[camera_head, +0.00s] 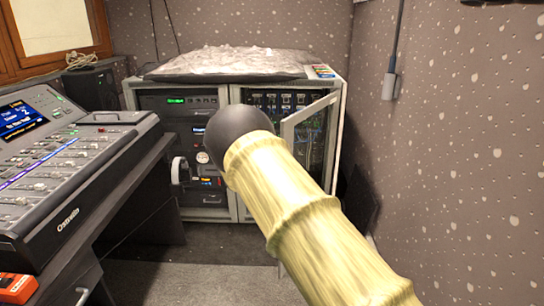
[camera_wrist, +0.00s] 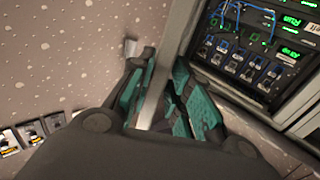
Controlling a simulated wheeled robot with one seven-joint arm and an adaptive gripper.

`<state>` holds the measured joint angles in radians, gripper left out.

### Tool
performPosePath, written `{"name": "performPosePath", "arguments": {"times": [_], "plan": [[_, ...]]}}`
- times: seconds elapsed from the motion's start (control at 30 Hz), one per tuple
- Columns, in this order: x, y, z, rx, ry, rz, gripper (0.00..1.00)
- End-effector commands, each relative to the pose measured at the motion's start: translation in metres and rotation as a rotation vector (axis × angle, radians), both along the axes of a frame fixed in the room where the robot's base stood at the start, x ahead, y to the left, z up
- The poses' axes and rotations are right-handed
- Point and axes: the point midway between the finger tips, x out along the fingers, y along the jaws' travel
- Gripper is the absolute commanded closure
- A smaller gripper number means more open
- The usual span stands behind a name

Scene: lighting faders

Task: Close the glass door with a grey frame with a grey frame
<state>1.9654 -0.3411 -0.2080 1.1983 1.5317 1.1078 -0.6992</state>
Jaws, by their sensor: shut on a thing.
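The glass door with a grey frame (camera_head: 309,110) belongs to the right bay of the equipment rack and stands partly open in the head view. My arm covers its lower part there. In the wrist view the door's grey frame (camera_wrist: 179,28) runs down between the two dark, teal-padded fingers of my gripper (camera_wrist: 160,88). The fingers are shut on this frame edge. In the head view my gripper is hidden behind my own arm.
The grey rack cabinet (camera_head: 233,98) holds lit equipment, with a crumpled pale sheet (camera_head: 230,62) on top. A mixing console (camera_head: 60,165) on a dark desk stands at left. A speckled wall (camera_head: 460,150) is close at right. Grey floor shows between.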

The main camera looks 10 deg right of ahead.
Motion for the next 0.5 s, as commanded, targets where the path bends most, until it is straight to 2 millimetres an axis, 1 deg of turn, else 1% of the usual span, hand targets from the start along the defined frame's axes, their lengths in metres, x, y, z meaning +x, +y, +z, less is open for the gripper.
{"name": "performPosePath", "arguments": {"times": [0.5], "plan": [[0.024, 0.021, -0.002, 0.001, -0.002, -0.053, 1.00]]}}
